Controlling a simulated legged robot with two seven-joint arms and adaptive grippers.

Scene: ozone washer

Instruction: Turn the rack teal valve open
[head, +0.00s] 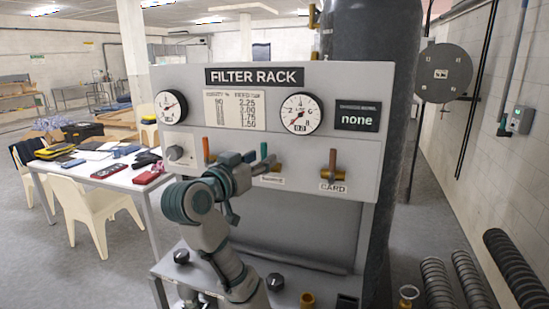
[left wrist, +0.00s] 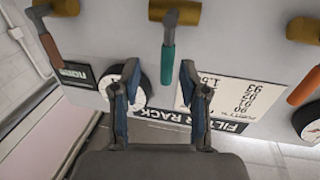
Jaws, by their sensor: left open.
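The rack's teal valve lever (head: 264,151) stands upright on the front panel of the filter rack, above a brass fitting (head: 275,167). In the left wrist view, which is upside down, the teal lever (left wrist: 168,62) hangs from its brass body (left wrist: 175,12). My left gripper (head: 252,161) is just in front of the panel beside the lever and partly covers the valve area. In the left wrist view its open fingers (left wrist: 160,70) lie either side of the lever's free end. I cannot tell whether the lever is in depth between them; no grip shows. My right gripper is out of view.
An orange lever (head: 206,150) is left of the teal one and a brown lever (head: 333,163) right of it. Gauges (head: 301,114) and a "FILTER RACK" sign (head: 254,76) are above. Black knobs (head: 274,282) sit on the lower ledge. A cluttered table (head: 110,170) stands left.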

